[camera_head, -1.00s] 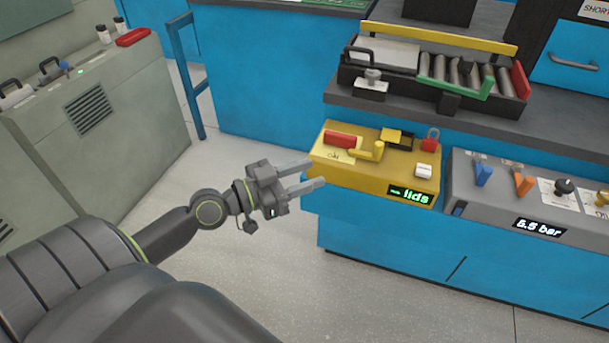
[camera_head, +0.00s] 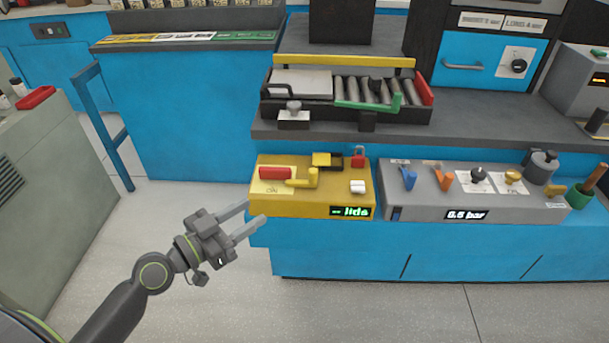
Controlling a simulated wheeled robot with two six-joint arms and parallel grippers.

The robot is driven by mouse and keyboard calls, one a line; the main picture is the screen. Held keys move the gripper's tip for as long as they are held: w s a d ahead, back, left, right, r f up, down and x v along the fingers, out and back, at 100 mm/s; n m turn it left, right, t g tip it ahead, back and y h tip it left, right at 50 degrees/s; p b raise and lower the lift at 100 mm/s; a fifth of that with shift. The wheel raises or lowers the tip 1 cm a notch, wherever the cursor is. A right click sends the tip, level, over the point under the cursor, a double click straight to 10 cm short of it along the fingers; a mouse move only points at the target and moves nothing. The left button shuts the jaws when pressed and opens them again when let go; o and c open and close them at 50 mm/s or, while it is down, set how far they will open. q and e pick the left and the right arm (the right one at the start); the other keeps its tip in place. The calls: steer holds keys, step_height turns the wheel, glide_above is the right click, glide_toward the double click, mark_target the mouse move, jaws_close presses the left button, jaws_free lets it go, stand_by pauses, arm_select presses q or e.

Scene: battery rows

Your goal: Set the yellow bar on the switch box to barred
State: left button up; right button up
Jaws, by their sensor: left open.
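The yellow switch box (camera_head: 322,206) sits on a ledge in front of the blue cabinet, with a lit display reading "lids" on its front. On its top, the yellow bar (camera_head: 303,178) has an upright end at the right and a low arm reaching left beside a red block (camera_head: 275,173). My right gripper is not in view.
A small red padlock (camera_head: 358,160), a black and yellow piece (camera_head: 328,160) and a white switch (camera_head: 357,186) are also on the box. A grey panel (camera_head: 420,203) with blue and orange levers stands right of it. A roller tray (camera_head: 350,100) is behind. Floor at left is clear.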

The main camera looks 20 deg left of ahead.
arm_select(q)
steer(key=p, duration=0.2)
glide_toward(310, 177)
steer(key=p+x, duration=0.1)
steer(key=x, duration=0.8)
steer(key=shift+w, duration=0.3)
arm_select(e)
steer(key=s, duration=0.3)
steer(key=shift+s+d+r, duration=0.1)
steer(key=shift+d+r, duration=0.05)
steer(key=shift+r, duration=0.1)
arm_select(q)
jaws_close()
steer(key=shift+f, duration=0.1)
